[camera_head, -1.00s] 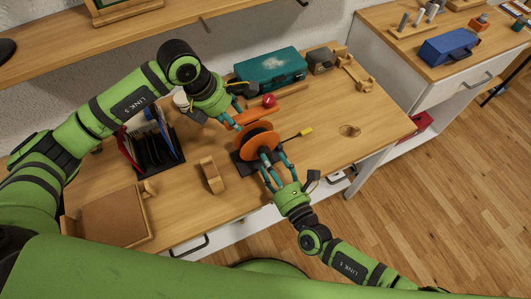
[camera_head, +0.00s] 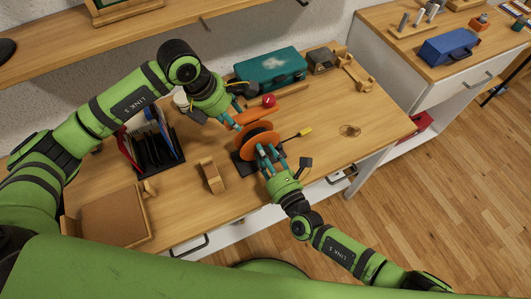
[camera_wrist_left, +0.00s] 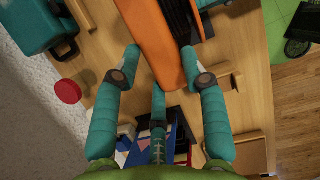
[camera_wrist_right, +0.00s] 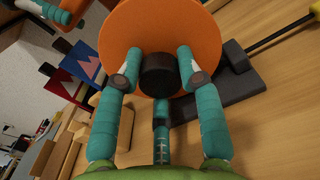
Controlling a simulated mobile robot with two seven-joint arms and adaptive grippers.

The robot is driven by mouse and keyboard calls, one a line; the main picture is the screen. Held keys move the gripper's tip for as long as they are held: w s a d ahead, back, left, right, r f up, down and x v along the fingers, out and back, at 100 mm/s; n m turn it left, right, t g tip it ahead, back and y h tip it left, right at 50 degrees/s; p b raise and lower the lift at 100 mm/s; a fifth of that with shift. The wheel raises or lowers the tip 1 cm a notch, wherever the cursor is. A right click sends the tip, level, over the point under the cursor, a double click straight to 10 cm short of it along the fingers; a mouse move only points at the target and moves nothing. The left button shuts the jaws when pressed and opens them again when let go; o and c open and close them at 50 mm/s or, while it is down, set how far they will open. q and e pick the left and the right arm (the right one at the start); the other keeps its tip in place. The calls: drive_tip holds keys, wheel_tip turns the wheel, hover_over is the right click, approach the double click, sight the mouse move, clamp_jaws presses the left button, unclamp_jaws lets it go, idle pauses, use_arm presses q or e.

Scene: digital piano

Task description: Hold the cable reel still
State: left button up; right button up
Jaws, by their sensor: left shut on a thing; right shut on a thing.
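The cable reel has orange discs (camera_head: 262,152) and a dark winding, and sits over a dark base (camera_head: 243,163) on the desk. My left gripper (camera_head: 237,125) is shut on the reel's rim from the upper left; the left wrist view shows the orange edge (camera_wrist_left: 160,40) between its fingers, beside the dark winding (camera_wrist_left: 183,18). My right gripper (camera_head: 271,153) is shut on the reel's black hub (camera_wrist_right: 158,74) from the front; the right wrist view shows a finger on each side of it, against the orange face (camera_wrist_right: 120,40). The exact contact points are partly hidden.
A teal case (camera_head: 270,70) and a red round object (camera_head: 269,100) stand behind the reel. A wooden stand (camera_head: 211,175) and a black file rack (camera_head: 155,152) are to the left.

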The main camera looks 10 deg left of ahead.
drive_tip(key=shift+r+m, duration=0.15)
drive_tip(key=shift+m, duration=0.45)
drive_tip(key=o, duration=1.2)
drive_tip(key=shift+c, duration=0.2)
drive_tip(key=shift+s+d, duration=0.1)
drive_tip(key=shift+s+d, duration=0.25)
drive_tip(key=shift+s, duration=0.05)
drive_tip(key=v, duration=1.1)
